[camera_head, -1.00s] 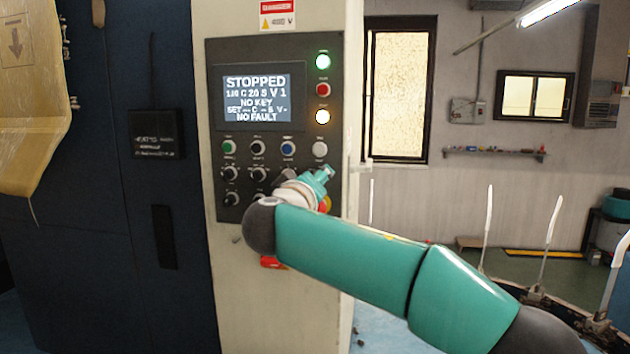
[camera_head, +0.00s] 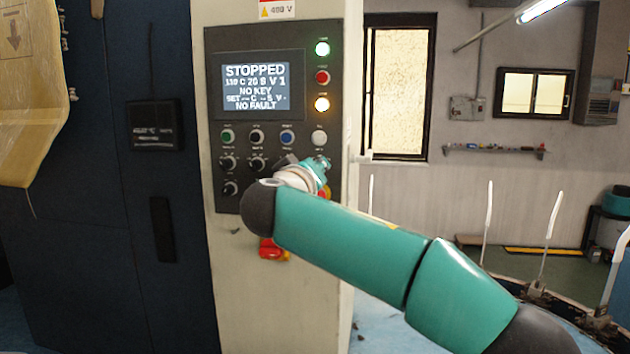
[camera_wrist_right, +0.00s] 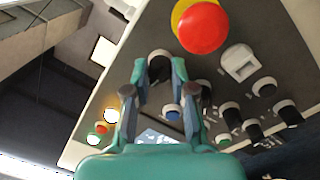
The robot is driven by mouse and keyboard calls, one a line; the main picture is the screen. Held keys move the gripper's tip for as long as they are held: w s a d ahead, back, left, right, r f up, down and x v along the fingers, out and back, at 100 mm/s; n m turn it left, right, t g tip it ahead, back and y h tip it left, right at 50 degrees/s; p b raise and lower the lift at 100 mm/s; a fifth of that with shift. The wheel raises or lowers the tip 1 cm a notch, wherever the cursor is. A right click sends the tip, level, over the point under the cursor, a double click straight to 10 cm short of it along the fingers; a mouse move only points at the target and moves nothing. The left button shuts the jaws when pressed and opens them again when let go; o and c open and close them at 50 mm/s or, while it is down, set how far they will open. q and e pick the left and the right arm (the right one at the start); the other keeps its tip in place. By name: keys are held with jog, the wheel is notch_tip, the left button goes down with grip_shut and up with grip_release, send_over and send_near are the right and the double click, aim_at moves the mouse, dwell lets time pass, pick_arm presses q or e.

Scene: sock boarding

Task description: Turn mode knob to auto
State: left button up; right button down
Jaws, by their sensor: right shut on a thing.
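The grey control panel (camera_head: 300,60) is on the front of a cream cabinet, with a screen (camera_head: 256,92) reading STOPPED, NO KEY, NO FAULT. My right gripper (camera_wrist_right: 158,68) is at the panel's lower right, shut on a dark knob with a white base (camera_wrist_right: 160,58); a finger stands on each side of it. In the head view, my right wrist and gripper (camera_head: 318,168) cover this knob, and its label and pointer cannot be read. Other black knobs (camera_head: 228,163) sit to the left. My left gripper is not in view.
A red mushroom button on yellow (camera_wrist_right: 203,27) is close to my right fingertips. A grey square fitting (camera_wrist_right: 239,62) is beside it. A red and yellow handle (camera_head: 270,249) is below the panel. Several lit and coloured buttons (camera_head: 288,138) are above the knobs.

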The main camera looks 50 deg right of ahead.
jog(key=shift+a+f+m+y+b, duration=0.1)
jog(key=shift+m+y+b, duration=0.05)
jog(key=shift+m+b, duration=1.8)
jog(key=shift+f+m+y+b, duration=0.1)
jog(key=shift+m+y+b, duration=0.05)
jog(key=shift+m+b, duration=1.8)
jog(key=c, duration=1)
grip_release()
jog(key=shift+r, duration=0.1)
jog(key=shift+o, duration=0.2)
jog(key=v, duration=1.2)
